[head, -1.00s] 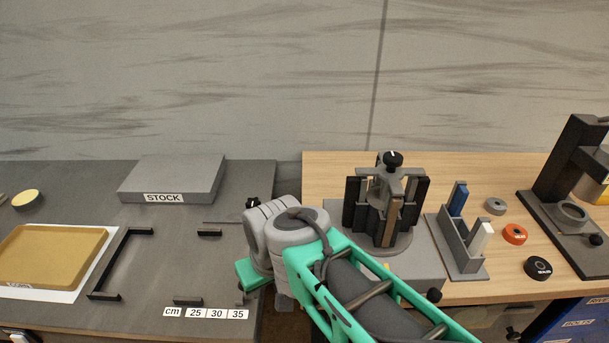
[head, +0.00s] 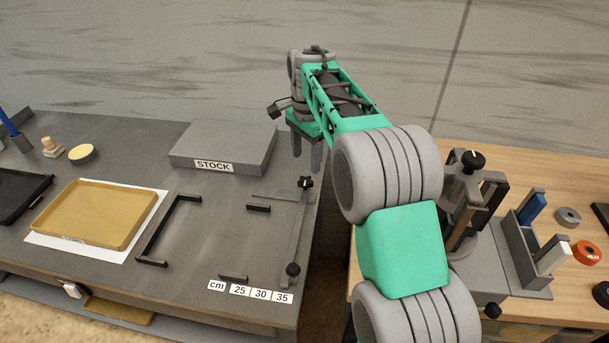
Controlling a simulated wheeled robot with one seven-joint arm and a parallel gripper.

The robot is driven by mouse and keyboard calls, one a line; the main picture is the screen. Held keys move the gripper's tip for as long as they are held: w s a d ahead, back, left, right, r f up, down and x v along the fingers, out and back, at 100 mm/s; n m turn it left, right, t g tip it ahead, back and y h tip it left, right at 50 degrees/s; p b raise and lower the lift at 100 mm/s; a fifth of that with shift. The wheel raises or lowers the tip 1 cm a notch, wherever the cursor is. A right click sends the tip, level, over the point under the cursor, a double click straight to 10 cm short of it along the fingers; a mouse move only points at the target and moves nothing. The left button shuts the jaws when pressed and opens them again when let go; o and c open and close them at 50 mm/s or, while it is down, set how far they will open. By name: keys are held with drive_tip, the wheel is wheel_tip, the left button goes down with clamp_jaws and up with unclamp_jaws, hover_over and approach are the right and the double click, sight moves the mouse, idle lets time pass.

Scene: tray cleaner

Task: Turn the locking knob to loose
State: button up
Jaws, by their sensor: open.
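In the head view, a black star-shaped knob (head: 305,183) stands on a thin grey bar (head: 300,230) along the right side of the grey table. A second black knob (head: 292,270) is at the bar's front end. I cannot tell which of them is the locking knob. My gripper (head: 307,158) hangs with its fingers down, just above and behind the star-shaped knob in the picture. It is open and empty, and no contact with the knob shows. Another black knob with a white mark (head: 473,160) tops the grey fixture on the wooden table.
A yellow tray (head: 95,213) lies on white paper left of a black bracket (head: 168,230). The STOCK block (head: 225,148) is left of my gripper. A centimetre scale (head: 250,291) runs along the front edge. My arm covers the gap between the tables.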

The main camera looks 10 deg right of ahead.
sight(305, 180)
drive_tip(key=shift+w+f, duration=0.3)
wheel_tip(305, 180, down, 7)
drive_tip(key=shift+f+p, duration=0.2)
drive_tip(key=shift+p, duration=0.2)
clamp_jaws()
idle(0.3)
